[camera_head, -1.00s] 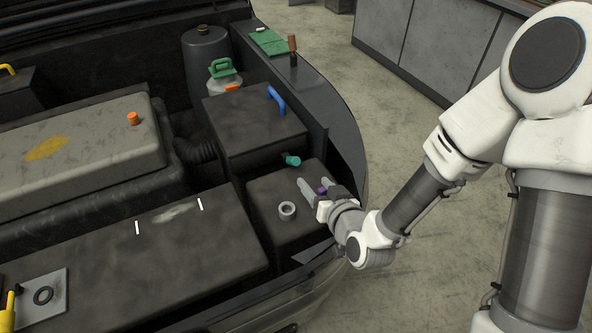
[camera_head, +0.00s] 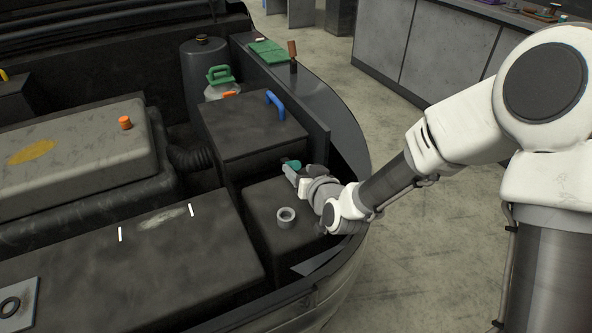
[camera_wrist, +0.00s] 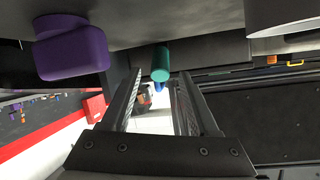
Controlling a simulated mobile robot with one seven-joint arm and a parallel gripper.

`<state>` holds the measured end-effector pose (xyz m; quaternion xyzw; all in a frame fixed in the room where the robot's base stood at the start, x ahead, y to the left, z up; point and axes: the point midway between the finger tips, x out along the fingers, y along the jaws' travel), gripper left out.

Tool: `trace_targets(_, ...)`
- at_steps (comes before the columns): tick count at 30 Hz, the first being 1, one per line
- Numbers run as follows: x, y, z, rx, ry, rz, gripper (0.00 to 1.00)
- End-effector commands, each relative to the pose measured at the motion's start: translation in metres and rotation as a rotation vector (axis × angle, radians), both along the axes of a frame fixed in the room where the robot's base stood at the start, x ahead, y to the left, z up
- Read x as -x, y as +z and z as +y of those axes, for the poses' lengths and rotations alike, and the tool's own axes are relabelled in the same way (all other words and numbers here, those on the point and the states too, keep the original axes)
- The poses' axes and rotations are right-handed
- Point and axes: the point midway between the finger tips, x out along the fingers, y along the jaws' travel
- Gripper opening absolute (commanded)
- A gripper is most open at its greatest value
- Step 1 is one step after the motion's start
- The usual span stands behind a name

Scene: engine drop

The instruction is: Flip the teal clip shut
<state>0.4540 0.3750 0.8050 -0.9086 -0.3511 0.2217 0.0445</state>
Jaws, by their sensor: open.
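The teal clip (camera_head: 293,163) sticks out from the side of a dark box, low beside the box with the blue handle. In the wrist view it is a teal cylinder (camera_wrist: 161,64) just beyond my fingertips, roughly between their lines. My gripper (camera_head: 290,172) is open and empty, right by the clip in the head view. In the wrist view its two fingers (camera_wrist: 155,82) are spread apart. I cannot tell whether a finger touches the clip. The clip's hinge and base are not clear.
A purple block (camera_wrist: 70,50) is close on the left in the wrist view. A grey ring (camera_head: 286,217) stands on the lower dark box. The blue handle (camera_head: 276,103) and a green-capped bottle (camera_head: 220,82) are behind. The raised body rim (camera_head: 340,130) borders the right.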

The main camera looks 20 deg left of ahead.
Motion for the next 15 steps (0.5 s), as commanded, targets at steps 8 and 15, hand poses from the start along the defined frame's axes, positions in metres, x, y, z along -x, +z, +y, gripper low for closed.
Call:
trace_targets(8,-0.019,-0.012,0.02,0.0,0.001,0.001,0.61)
trace_targets(15,-0.021,-0.012,0.022,0.001,0.001,0.0,0.61)
